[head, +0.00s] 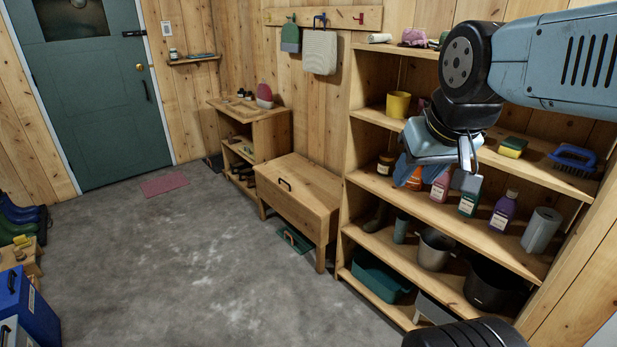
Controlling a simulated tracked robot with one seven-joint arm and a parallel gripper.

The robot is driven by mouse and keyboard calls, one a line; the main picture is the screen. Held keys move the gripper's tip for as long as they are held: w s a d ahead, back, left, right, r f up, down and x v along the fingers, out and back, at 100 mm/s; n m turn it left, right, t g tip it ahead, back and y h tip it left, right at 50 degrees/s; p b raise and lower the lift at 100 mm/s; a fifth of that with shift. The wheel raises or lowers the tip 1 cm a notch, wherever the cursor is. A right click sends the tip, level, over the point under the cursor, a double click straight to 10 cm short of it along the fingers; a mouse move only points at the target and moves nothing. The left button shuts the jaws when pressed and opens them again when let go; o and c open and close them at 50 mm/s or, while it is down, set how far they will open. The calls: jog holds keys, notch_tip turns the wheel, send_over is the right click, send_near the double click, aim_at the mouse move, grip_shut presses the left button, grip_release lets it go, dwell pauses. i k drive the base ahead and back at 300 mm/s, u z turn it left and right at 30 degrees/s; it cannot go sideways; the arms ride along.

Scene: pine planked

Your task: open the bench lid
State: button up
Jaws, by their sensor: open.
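The bench (290,213) is a low pine chest on short legs against the back wall, left of the tall shelf. Its flat lid (306,178) lies down, closed. The bench's inside is hidden.
The tall shelf (368,187) holds bottles, pots and a teal bin (382,276). A small cabinet (268,137) stands left of the bench. A green object (296,240) lies under the bench. The concrete floor (190,255) before the bench is clear. A blue box (27,305) stands lower left.

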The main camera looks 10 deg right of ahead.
aim_at(316, 189)
jog(key=i, duration=0.85)
jog(key=u, duration=0.1)
jog(key=k, duration=0.55)
jog(key=u, duration=0.45)
jog(key=i, duration=1)
jog(key=u, duration=0.35)
jog(key=i, duration=1.25)
jog(key=z, duration=0.5)
